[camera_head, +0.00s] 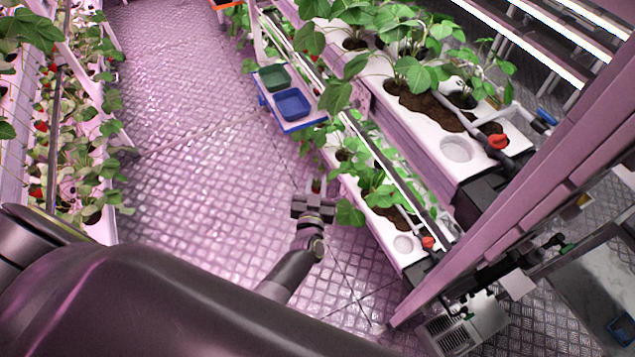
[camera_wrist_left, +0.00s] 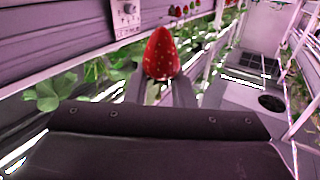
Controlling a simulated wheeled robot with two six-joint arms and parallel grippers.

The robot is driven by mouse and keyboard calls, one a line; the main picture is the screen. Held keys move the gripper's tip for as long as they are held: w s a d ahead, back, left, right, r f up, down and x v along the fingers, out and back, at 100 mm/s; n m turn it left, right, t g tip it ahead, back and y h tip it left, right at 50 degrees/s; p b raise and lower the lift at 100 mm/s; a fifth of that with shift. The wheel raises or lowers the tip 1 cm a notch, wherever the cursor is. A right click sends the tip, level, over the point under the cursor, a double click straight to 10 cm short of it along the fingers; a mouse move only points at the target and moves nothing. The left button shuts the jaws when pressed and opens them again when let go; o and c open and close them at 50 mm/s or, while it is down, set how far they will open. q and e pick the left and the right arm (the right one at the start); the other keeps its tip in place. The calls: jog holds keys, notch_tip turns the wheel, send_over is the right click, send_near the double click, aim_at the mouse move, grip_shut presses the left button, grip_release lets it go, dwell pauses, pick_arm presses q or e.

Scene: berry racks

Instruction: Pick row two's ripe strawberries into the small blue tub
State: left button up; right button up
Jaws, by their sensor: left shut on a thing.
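My left gripper (camera_head: 316,190) is at the end of the arm reaching up from the bottom, beside the lower planter of the right-hand rack. In the left wrist view its fingers (camera_wrist_left: 162,88) are shut on a ripe red strawberry (camera_wrist_left: 161,54), held point up. The small blue tub (camera_head: 292,104) sits on a holder on the aisle side of that rack, above and left of the gripper in the head view; it looks empty. A green tub (camera_head: 275,77) stands next to it. Several small red strawberries (camera_wrist_left: 178,11) show further along in the left wrist view. My right gripper is out of view.
The right-hand rack has an upper white planter (camera_head: 457,148) and a lower one (camera_head: 403,244), both with leafy plants. A left-hand rack (camera_head: 104,228) bears red berries. The metal aisle floor (camera_head: 190,120) between is clear. A pink post (camera_head: 470,255) stands at right.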

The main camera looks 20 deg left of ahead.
pick_arm(q)
jog(key=shift+s+a, duration=0.1)
jog(key=shift+s+a+p, duration=0.75)
jog(key=shift+s+a, duration=0.85)
jog(key=shift+s, duration=0.15)
